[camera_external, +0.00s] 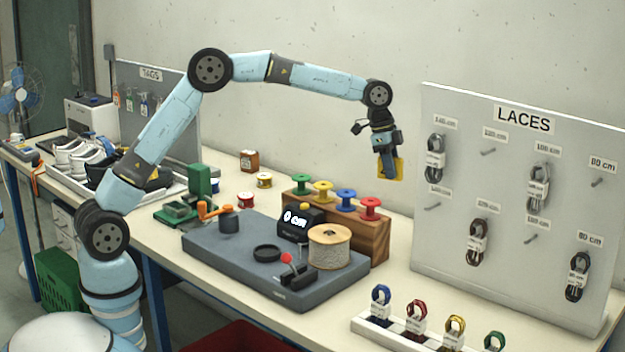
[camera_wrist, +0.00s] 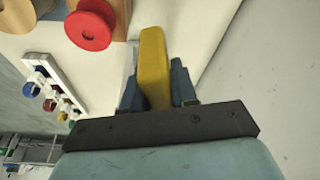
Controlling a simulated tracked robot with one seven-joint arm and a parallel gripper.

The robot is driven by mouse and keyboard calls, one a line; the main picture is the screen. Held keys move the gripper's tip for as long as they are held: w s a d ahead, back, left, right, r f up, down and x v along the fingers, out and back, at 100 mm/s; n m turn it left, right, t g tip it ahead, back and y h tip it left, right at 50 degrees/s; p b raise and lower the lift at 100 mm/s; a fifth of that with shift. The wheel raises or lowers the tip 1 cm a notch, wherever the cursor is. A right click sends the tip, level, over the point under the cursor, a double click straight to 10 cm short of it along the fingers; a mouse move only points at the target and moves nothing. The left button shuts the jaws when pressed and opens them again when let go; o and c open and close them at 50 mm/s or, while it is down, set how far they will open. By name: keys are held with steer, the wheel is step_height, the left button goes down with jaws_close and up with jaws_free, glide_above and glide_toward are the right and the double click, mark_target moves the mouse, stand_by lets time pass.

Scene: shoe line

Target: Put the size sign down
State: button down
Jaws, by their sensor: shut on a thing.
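The size sign (camera_external: 398,169) is a yellow piece held at the end of my arm. In the wrist view it shows as a yellow block (camera_wrist: 154,68) between the two blue fingers. My gripper (camera_external: 386,160) is shut on it, high above the table, to the left of the laces board and above the row of spools. My gripper also shows in the wrist view (camera_wrist: 158,88). The sign's face and any writing on it cannot be read.
The laces board (camera_external: 515,200) stands at the right with several hung laces. A wooden spool rack (camera_external: 378,240) and a grey machine base (camera_external: 240,262) with a rope spool (camera_external: 329,247) are below. A white lace tray (camera_external: 372,328) is at the front right. Bare table (camera_external: 425,294) lies between.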

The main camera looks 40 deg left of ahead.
steer(key=w+a+n, duration=0.1)
steer(key=w+a, duration=0.4)
steer(key=a, duration=0.1)
step_height(320, 180, down, 16)
steer(key=shift+s+d+f, duration=0.1)
steer(key=shift+d+f, duration=0.05)
steer(key=shift+f, duration=2.45)
steer(key=c, duration=0.9)
jaws_free()
